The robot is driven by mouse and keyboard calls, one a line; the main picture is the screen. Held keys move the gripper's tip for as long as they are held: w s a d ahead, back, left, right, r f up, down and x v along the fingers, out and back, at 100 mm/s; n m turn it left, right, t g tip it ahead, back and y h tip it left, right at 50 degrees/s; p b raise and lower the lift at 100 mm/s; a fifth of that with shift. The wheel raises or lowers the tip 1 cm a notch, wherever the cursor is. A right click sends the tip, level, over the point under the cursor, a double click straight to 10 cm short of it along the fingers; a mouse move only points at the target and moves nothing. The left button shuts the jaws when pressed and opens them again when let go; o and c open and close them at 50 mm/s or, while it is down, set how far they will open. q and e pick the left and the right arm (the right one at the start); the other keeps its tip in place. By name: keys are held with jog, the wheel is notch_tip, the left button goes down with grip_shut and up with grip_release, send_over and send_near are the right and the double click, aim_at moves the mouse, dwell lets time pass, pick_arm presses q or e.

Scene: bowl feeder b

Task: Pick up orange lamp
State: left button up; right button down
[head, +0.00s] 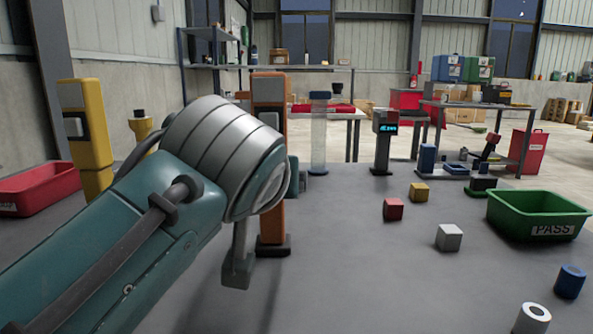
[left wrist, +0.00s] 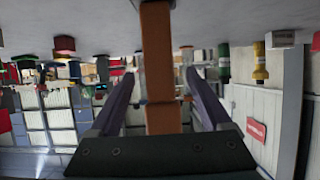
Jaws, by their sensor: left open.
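The orange lamp (head: 268,92) is a tall orange post with a pale grey panel near its top and a dark base (head: 273,246). It stands upright on the grey table, its middle partly hidden by my left arm. My left gripper (head: 238,264) is mostly hidden behind its own wrist in the head view; one grey finger shows just left of the lamp's base. In the left wrist view, which is upside down, the orange post (left wrist: 160,55) runs between the two open fingers of my left gripper (left wrist: 160,78), with a gap on each side. My right gripper is not in view.
A yellow post (head: 85,135) and red bin (head: 38,190) are at left. A clear cylinder (head: 319,140) stands behind the lamp. The front middle is clear.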

pick_arm(q)
jog(key=shift+c, duration=0.4)
grip_shut()
dwell(0.4)
